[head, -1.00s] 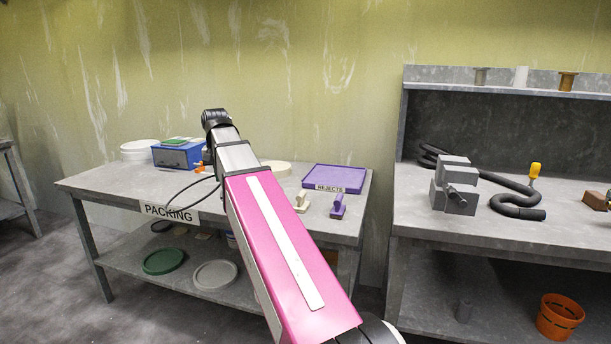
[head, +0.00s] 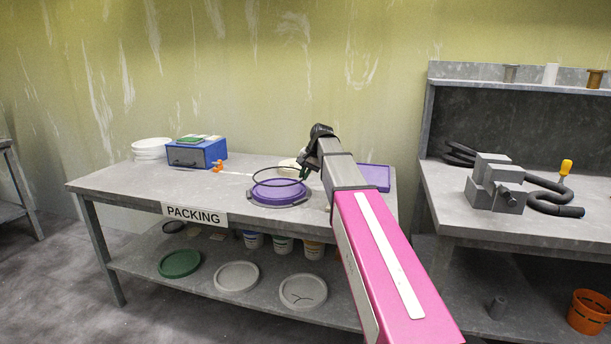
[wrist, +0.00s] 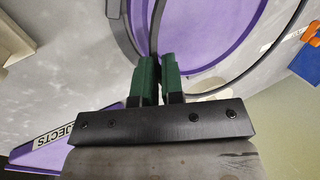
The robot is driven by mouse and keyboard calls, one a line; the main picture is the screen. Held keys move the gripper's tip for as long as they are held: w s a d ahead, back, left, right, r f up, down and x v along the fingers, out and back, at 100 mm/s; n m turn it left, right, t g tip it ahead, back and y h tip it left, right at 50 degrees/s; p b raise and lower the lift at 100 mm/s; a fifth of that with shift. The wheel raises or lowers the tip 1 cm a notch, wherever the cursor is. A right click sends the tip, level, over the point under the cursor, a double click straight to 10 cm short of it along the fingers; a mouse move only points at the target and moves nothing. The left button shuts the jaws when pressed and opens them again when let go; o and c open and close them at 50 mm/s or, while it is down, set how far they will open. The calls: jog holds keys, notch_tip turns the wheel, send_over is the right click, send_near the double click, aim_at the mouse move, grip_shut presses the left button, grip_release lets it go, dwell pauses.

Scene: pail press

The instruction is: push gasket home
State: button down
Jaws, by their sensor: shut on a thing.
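My gripper (head: 306,172) is over the packing table, with its green fingers (wrist: 158,78) shut on a thin black ring, the gasket (head: 254,176). The gasket is held at its right side and appears above a round purple lid (head: 280,195) on the table. In the wrist view, the gasket (wrist: 272,52) crosses in front of the purple lid (wrist: 205,25). I cannot tell whether any part of the gasket touches the lid. Part of the gasket's near edge overlaps the lid's rim in the picture.
A blue box (head: 205,153) and stacked white lids (head: 152,147) stand at the table's left. A small orange thing (head: 217,166) is beside the box. The purple rejects tray (head: 376,177) lies right, partly behind my arm. A grey bench (head: 450,222) stands farther right.

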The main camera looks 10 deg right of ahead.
aim_at(302, 193)
jog(key=shift+s, duration=0.1)
jog(key=shift+a+f, duration=0.1)
jog(key=shift+f, duration=2.1)
jog(key=shift+f, duration=0.65)
jog(key=shift+r, duration=0.15)
jog(key=shift+r, duration=0.25)
jog(key=shift+f, duration=0.25)
dwell(0.7)
jog(key=shift+r, duration=0.25)
jog(key=shift+a+f, duration=0.1)
jog(key=shift+f, duration=0.1)
dwell(1.6)
